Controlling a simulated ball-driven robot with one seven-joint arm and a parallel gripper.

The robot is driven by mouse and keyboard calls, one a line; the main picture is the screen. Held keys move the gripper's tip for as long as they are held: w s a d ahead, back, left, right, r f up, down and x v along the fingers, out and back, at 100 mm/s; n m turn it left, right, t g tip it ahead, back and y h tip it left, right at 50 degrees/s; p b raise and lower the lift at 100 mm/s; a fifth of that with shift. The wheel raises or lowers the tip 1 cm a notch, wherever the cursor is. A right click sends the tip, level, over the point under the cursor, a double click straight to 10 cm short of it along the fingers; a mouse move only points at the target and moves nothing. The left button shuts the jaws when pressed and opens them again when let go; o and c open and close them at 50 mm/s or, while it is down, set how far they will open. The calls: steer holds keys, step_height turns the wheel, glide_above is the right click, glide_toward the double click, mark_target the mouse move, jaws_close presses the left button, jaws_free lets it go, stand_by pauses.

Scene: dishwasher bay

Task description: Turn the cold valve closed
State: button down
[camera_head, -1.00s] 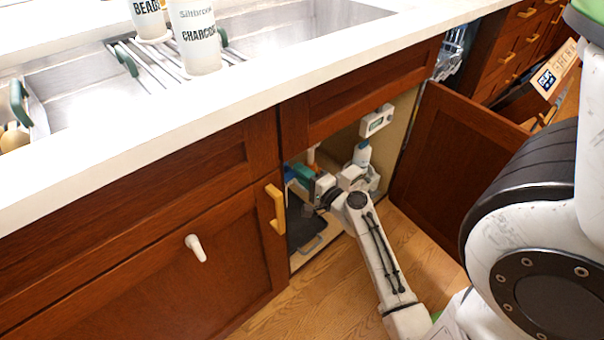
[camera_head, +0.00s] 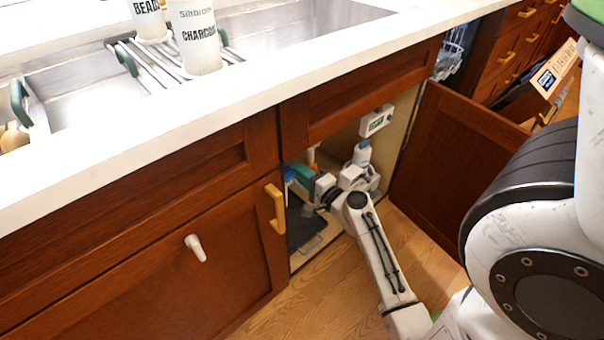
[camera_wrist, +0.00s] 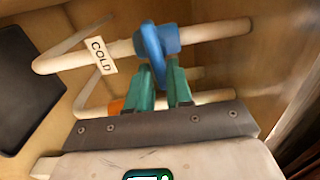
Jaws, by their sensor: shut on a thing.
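The cold valve, a blue handle on a blue body (camera_wrist: 153,42), sits on a pale pipe (camera_wrist: 215,32) in the wrist view. A tag reading COLD (camera_wrist: 101,55) hangs on the pipe to its left. My gripper (camera_wrist: 160,62) has green fingers, which reach up to the blue handle and are shut on it. In the head view my gripper (camera_head: 298,174) is inside the open cabinet under the sink, and the valve is largely hidden there. A second pipe and an orange part (camera_wrist: 116,106) show behind the fingers.
The open cabinet door (camera_head: 455,160) stands to the right of my arm. The counter (camera_head: 250,85) overhangs above. A dark mat (camera_head: 305,235) lies on the cabinet floor, and a bottle (camera_head: 361,154) and a white box (camera_head: 377,121) are near my wrist.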

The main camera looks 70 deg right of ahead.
steer(key=shift+w+a+f, duration=0.1)
steer(key=shift+a+f, duration=0.15)
steer(key=c, duration=1.2)
jaws_free()
steer(key=shift+o, duration=0.7)
steer(key=shift+d+r, duration=0.1)
steer(key=shift+r, duration=0.05)
steer(key=v, duration=1.1)
steer(key=shift+d, duration=0.15)
